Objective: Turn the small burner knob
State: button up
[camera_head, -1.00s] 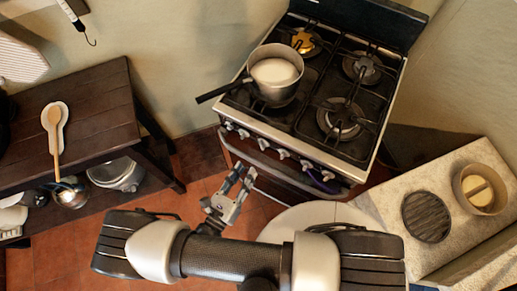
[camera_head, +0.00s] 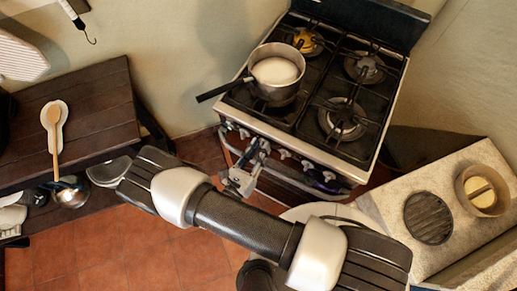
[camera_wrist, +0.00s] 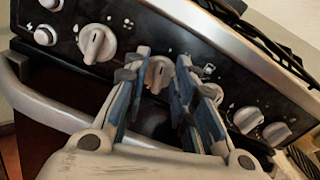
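The stove (camera_head: 318,160) has a row of light grey knobs along its front panel (camera_wrist: 225,78). In the wrist view one knob (camera_wrist: 158,74) shows between the two blue-grey fingers of my gripper (camera_wrist: 162,62). The fingers are spread apart, one on each side of it; I cannot tell whether they touch it. A larger-looking knob (camera_wrist: 97,43) is to the left, and two more knobs (camera_wrist: 262,126) are to the right. Another knob is partly hidden behind the right finger. In the head view my gripper (camera_head: 258,150) is at the panel's left half. Which knob is the small burner's is unclear.
A light oven handle bar (camera_wrist: 62,112) runs below the knobs, close to my gripper. A pot (camera_head: 277,75) stands on the left front burner, its handle sticking out left. A wooden bench (camera_head: 85,110) is at left, a stone counter (camera_head: 450,190) at right.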

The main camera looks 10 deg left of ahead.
grip_shut()
jog(key=shift+n, duration=0.4)
jog(key=n+b, duration=0.1)
jog(key=n, duration=0.3)
jog(key=n+b, duration=0.1)
jog(key=n, duration=0.3)
jog(key=n+b, duration=0.1)
jog(key=n, duration=0.3)
jog(key=shift+w+a+f, duration=0.1)
jog(key=shift+a+f, duration=0.1)
jog(key=shift+f, duration=0.05)
dwell(0.4)
jog(key=shift+o, duration=1)
grip_release()
